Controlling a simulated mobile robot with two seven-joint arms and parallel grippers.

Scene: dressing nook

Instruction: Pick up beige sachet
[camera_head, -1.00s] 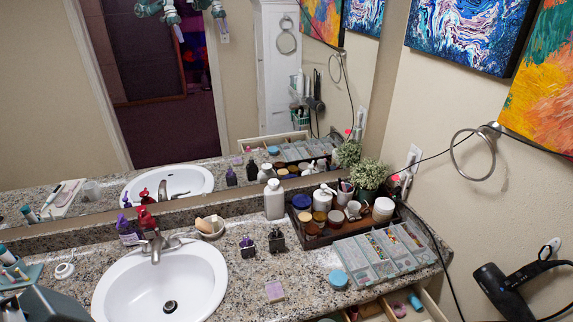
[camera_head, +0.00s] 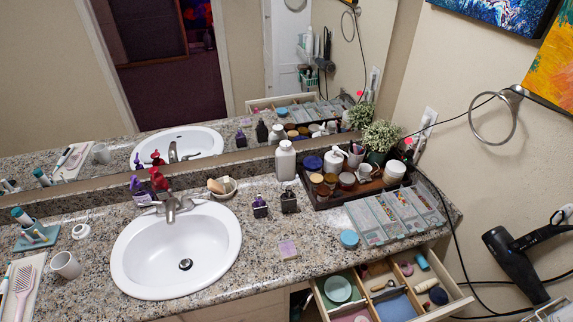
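A small flat, square beige-and-lilac packet (camera_head: 287,249) lies on the granite counter, right of the sink and close to the front edge. It may be the beige sachet; its label is too small to read. It lies apart from the things around it, and nothing covers it. Neither of my grippers shows in the head view.
The white sink (camera_head: 140,262) is left of the packet. Two small bottles (camera_head: 260,206) (camera_head: 289,201) stand behind it, and a blue round tin (camera_head: 349,239) is to its right. An open drawer (camera_head: 458,300) with several items juts out at lower right. A dark tray (camera_head: 325,203) of jars stands behind.

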